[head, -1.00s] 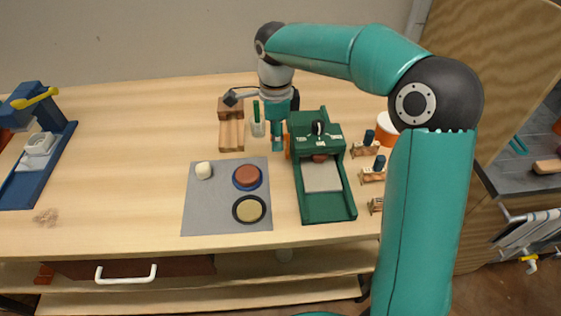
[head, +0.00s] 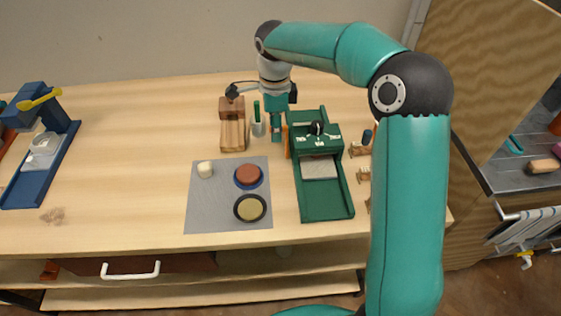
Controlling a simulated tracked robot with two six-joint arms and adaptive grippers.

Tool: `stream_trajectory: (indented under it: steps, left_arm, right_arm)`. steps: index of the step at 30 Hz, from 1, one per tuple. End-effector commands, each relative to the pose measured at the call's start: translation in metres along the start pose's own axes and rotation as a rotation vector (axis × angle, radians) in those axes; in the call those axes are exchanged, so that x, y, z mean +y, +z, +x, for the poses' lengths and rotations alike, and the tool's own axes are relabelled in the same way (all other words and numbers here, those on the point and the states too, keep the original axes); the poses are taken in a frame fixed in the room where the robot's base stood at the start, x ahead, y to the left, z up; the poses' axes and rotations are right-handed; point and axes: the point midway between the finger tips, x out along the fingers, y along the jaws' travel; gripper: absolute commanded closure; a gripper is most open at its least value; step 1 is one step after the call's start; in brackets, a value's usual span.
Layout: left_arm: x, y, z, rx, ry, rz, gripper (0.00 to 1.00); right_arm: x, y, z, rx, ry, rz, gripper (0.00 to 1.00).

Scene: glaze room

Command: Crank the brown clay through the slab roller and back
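The green slab roller (head: 326,202) stands on the right part of the bench. A pale grey board (head: 319,169) lies in its bed, with the far end running under the roller housing. No brown clay shows on the visible part of the board; the housing hides the rest. An orange crank handle (head: 287,141) is at the roller's left side. My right gripper (head: 275,127) points down beside that handle, on its left. Its fingers are small and partly hidden, so I cannot tell whether they grip it. My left gripper is not in view.
A grey mat (head: 208,216) left of the roller holds a white lump (head: 205,169), a red-brown disc (head: 248,174) and a pale yellow disc (head: 250,208). A blue press (head: 45,165) is far left.

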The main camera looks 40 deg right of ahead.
Motion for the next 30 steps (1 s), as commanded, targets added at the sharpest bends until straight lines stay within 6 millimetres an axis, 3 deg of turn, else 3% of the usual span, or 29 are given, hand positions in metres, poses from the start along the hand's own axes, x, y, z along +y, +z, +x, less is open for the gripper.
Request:
stream_trajectory:
  steps: [12,30]
  left_arm:
    - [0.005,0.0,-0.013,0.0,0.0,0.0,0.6]
    - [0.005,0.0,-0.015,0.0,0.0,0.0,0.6]
  right_arm:
    - [-0.024,-0.001,0.008,0.0,-0.002,0.001,0.67]
    - [-0.031,-0.001,0.016,0.0,0.0,0.002,0.67]
